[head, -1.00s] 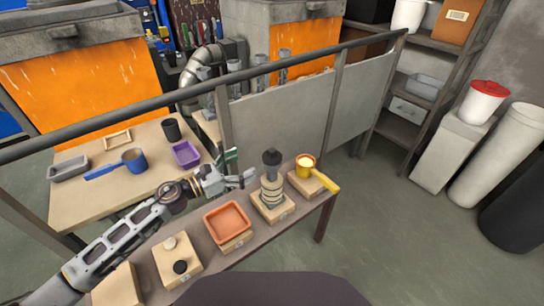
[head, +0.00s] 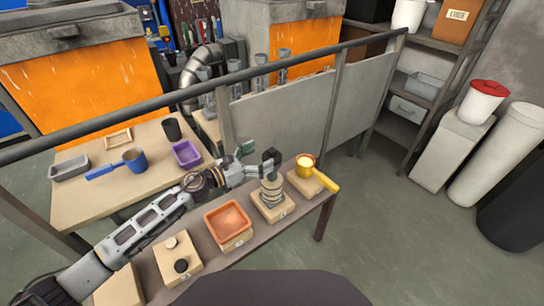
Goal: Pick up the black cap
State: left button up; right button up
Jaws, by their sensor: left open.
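A black cap (head: 270,155) tops a beige ringed stack (head: 271,190) that stands upright on a wooden block (head: 273,211). My left gripper (head: 268,167) is open, with its fingers at the cap's lower part. Whether the fingers touch the cap is too small to tell. A second small round black piece (head: 181,266) lies on another wooden block (head: 178,257), beside a pale round piece (head: 171,242). My right gripper is not in view.
An orange tray (head: 228,222) sits on a block left of the stack, and a yellow cup (head: 306,162) with a handle stands on a block to its right. A metal rail (head: 300,57) runs behind the narrow bench. A table (head: 70,205) behind holds a blue pan (head: 133,158) and a purple tray (head: 186,153).

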aim_at(269, 153)
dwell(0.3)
pick_arm(q)
jog(key=shift+x, duration=2.65)
jog(key=shift+f, duration=0.15)
jog(key=c, duration=1.1)
